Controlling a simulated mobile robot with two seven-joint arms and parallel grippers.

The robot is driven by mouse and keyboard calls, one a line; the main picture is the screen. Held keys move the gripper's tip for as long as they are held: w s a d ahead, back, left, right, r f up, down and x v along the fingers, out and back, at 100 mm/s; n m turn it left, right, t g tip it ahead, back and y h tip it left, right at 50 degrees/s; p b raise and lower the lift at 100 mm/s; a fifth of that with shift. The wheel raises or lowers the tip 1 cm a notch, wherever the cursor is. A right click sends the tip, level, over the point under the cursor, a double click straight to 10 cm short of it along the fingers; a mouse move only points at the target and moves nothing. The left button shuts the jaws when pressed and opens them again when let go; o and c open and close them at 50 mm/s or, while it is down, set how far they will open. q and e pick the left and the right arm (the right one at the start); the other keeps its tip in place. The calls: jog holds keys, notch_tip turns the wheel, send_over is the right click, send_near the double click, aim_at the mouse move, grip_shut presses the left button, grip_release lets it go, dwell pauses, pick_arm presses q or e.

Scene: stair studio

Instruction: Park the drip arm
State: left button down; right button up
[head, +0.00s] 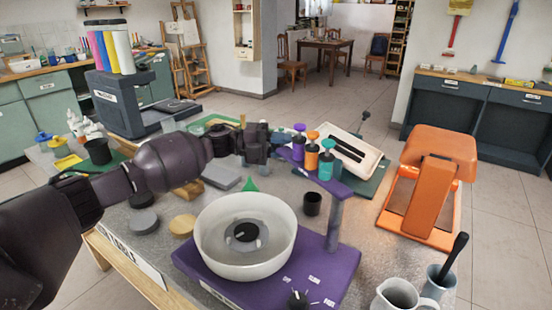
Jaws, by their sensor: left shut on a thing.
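The purple drip arm (328,182) reaches from a post on the right of a purple base (330,285) toward the back left. It carries three small pump bottles: purple (298,147), orange (312,155) and teal (326,163). A white bowl (246,235) with a dark knob at its centre sits on the base, in front of the arm. My left gripper (270,146) is shut at the arm's far left end, beside the purple bottle. Its fingers hide the exact grip. My right gripper is not in view.
A white tray (365,150) stands behind the bottles. An orange stand (437,165) is at the right, with a pitcher (398,296) and mug (440,280) in front. A dark cup (312,204) stands under the drip arm. Discs (143,222) lie left of the bowl.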

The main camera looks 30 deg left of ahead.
pick_arm(q)
jog(key=w+d+m+g+h+b, duration=0.1)
jog(key=w+d+m+g+b, duration=0.2)
jog(key=w+d+g+b, duration=0.2)
jog(key=shift+w+d+m+b, duration=0.3)
jog(key=shift+w+d+b, duration=0.1)
jog(key=shift+w+d, duration=0.6)
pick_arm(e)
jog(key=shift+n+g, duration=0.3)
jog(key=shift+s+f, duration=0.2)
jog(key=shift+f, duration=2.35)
pick_arm(q)
jog(key=shift+s+f+g, duration=0.1)
jog(key=shift+g, duration=0.3)
jog(key=c, duration=0.9)
grip_release()
jog(key=shift+d, duration=0.2)
jog(key=shift+a, duration=0.1)
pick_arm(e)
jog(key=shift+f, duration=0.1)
pick_arm(q)
jog(key=a, duration=0.7)
jog(key=shift+s+a, duration=0.15)
jog(key=shift+a, duration=0.15)
